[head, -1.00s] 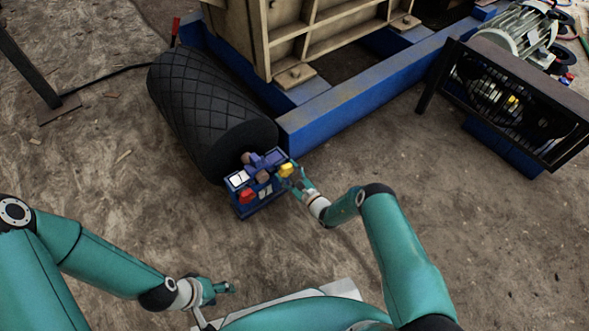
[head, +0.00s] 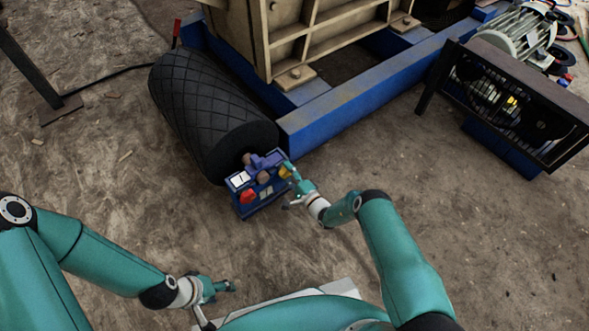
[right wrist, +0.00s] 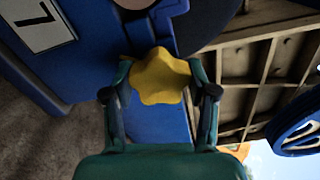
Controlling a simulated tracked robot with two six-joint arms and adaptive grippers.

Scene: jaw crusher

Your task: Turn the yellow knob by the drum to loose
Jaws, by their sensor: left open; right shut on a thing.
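The yellow knob (head: 285,172) sits on the right side of a blue control box (head: 262,196) at the near end of the black drum (head: 215,115). In the right wrist view the knob (right wrist: 160,77) is star-shaped, with a finger on each side of it. My right gripper (head: 292,173) is shut on the yellow knob and partly hides it in the head view. My left gripper (head: 222,288) is open and empty, low over the ground well away from the box.
A red knob (head: 248,196) is on the left of the same box, below a white label (head: 239,179). A blue frame beam (head: 350,102) runs behind the box to the right. A black guard (head: 515,100) stands at the right. The ground between is clear.

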